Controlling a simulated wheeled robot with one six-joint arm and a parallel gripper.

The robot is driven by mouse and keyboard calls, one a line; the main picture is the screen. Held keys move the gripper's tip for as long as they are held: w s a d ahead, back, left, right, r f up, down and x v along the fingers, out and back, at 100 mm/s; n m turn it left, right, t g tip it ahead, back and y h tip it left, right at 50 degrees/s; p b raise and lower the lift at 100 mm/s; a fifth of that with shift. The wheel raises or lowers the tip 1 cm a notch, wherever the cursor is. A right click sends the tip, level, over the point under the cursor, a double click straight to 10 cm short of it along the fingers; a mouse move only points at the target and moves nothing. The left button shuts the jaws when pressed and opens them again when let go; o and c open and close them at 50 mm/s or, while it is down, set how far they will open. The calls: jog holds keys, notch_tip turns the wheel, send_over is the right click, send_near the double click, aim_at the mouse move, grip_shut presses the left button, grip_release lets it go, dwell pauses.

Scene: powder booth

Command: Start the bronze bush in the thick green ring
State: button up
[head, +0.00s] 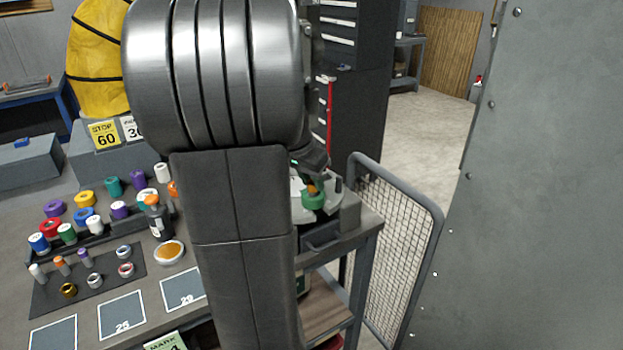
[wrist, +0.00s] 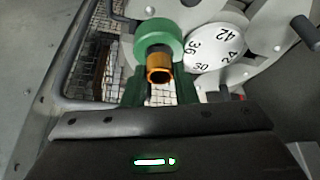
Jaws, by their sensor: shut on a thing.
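The thick green ring (head: 313,201) sits on the small grey stand at the right of the bench. It also shows at the top of the wrist view (wrist: 158,36). The bronze bush (wrist: 158,66) is between the fingers of my gripper (wrist: 159,82), which is shut on it. In the wrist view the bush overlaps the near side of the ring; I cannot tell whether its end is inside the bore. In the head view the bush (head: 313,187) shows small and orange just above the ring, and my arm hides much of the gripper.
A white numbered dial (wrist: 216,47) lies right beside the ring, with a dark knob (wrist: 304,30) farther right. Several coloured caps and rings stand on the bench at left, some on a dark mat (head: 105,285). A wire-mesh guard (head: 395,250) stands right of the stand.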

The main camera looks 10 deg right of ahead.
jog(key=shift+f+b, duration=0.55)
jog(key=shift+f, duration=0.15)
jog(key=o, duration=1.1)
jog(key=shift+c, duration=0.2)
jog(key=shift+r, duration=0.15)
jog(key=v, duration=1.3)
jog(key=shift+r, duration=0.25)
